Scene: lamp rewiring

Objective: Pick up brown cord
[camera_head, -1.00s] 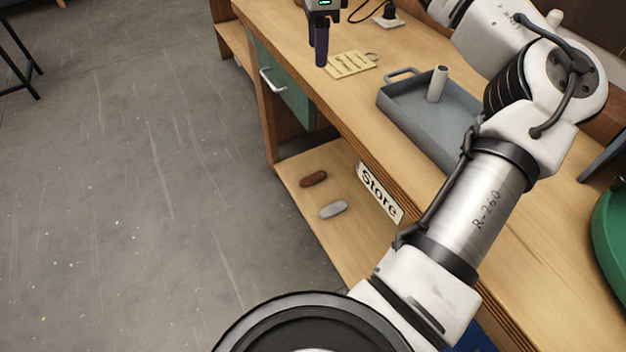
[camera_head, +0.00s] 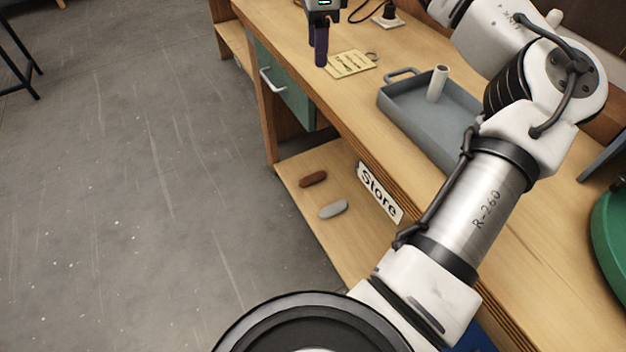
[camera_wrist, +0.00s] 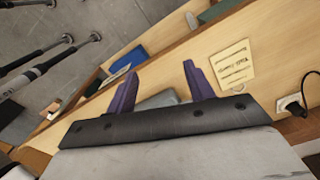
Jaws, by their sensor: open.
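A small brown rounded bundle (camera_head: 313,179), the only brown cord-like item I see, lies on the lower shelf under the bench, left of the Store sign. I cannot make it out in the wrist view. My gripper (camera_head: 321,52) hangs above the bench top near its front edge, beside a yellow card and well away from the brown bundle. In the wrist view my gripper (camera_wrist: 158,80) shows two purple fingers spread apart with nothing held between them.
A similar grey bundle (camera_head: 333,209) lies near the brown one. The Store sign (camera_head: 380,192) stands at the shelf's right. On the bench are the yellow card (camera_head: 350,64), a grey tray (camera_head: 400,112) with a pale cylinder (camera_head: 437,83), and a black plug (camera_wrist: 293,107).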

